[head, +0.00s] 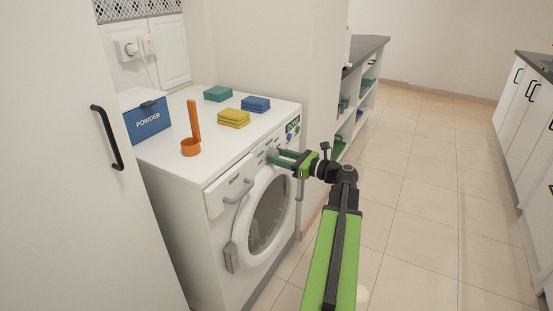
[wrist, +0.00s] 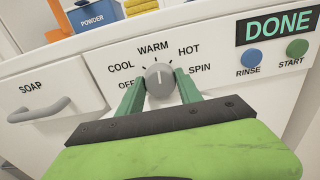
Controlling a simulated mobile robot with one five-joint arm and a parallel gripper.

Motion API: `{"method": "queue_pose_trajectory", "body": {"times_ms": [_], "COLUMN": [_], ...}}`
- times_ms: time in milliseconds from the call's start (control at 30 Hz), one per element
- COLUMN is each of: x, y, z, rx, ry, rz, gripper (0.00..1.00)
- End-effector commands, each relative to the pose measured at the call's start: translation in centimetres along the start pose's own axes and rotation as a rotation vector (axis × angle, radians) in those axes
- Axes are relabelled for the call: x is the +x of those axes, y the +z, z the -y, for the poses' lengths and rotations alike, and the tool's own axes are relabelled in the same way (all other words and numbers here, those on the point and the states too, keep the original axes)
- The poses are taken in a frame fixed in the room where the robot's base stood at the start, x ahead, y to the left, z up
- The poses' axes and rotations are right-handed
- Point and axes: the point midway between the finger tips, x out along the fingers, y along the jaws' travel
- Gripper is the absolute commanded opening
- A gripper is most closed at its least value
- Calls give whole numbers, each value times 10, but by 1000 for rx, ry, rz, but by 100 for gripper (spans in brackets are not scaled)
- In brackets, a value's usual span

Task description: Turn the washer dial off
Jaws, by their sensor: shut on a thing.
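The washer (head: 222,193) is white and stands against the wall, its round door (head: 268,215) shut. Its grey dial (wrist: 159,78) shows in the wrist view, with the labels OFF, COOL, WARM, HOT and SPIN around it. The dial's light mark points up, towards WARM. My gripper (wrist: 160,90) has its green fingers on the left and right sides of the dial and is shut on it. In the head view my gripper (head: 279,157) reaches the washer's front panel and hides most of the dial.
The panel has a DONE display (wrist: 278,25), a blue RINSE button (wrist: 251,57), a green START button (wrist: 297,47) and a soap drawer handle (wrist: 39,110). The floor to the right is clear.

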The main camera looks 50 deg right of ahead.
Motion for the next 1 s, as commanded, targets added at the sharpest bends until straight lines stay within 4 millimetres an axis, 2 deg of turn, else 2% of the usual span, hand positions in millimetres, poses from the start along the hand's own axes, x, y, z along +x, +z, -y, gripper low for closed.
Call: {"method": "queue_pose_trajectory", "body": {"times_ms": [1000], "x": [0], "y": [3], "z": [0], "rx": [-35], "ry": [9], "rz": [9], "gripper": [2]}}
